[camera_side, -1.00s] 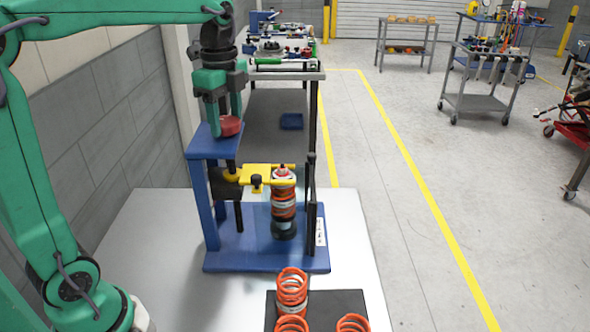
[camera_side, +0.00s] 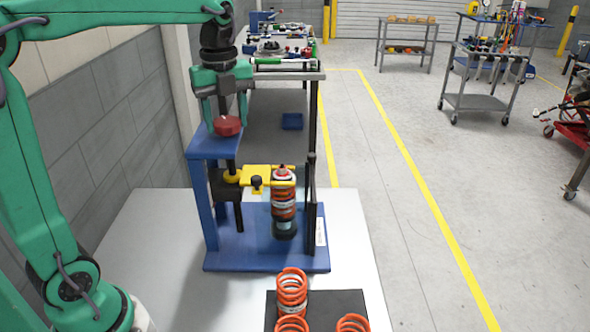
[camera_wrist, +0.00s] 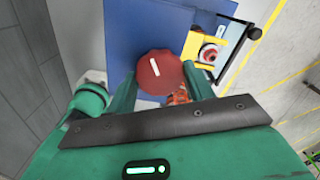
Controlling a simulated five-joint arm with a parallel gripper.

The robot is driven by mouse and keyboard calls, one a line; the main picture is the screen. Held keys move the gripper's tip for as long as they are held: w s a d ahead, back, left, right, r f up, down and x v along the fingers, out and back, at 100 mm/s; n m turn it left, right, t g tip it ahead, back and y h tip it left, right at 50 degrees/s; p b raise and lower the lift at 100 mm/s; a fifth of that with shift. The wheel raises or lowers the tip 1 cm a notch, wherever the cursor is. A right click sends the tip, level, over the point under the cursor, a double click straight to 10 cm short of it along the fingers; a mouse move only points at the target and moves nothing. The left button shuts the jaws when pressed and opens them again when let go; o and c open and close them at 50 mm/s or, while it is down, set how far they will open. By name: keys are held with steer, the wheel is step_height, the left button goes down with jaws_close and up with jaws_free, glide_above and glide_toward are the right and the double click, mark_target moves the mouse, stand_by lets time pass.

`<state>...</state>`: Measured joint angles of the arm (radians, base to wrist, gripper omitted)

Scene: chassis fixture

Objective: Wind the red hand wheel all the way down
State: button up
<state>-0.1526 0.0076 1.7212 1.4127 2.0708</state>
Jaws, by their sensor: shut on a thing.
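The red hand wheel (camera_side: 228,127) sits at the top of a blue press frame (camera_side: 207,200), above a dark screw. In the wrist view the wheel (camera_wrist: 160,73) carries a white line on its face. My gripper (camera_side: 229,120) comes down from above with one finger on each side of the wheel, shut on its rim. A yellow fork (camera_side: 257,174) on the screw reaches right to the top of a shock absorber with a red spring (camera_side: 284,208), which stands upright on the blue base. The wheel's far side is partly hidden in the side view.
A dark upright post (camera_side: 312,210) stands right of the shock absorber. A black mat (camera_side: 345,302) with several loose orange springs (camera_side: 292,288) lies at the table's front. The metal table (camera_side: 150,225) is bare left of the press. Benches and carts stand far behind.

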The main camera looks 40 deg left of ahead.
mark_target(226, 120)
stand_by(0.3)
steer(key=shift+m, duration=2.4)
steer(key=o, duration=0.9)
steer(key=shift+r, duration=3.5)
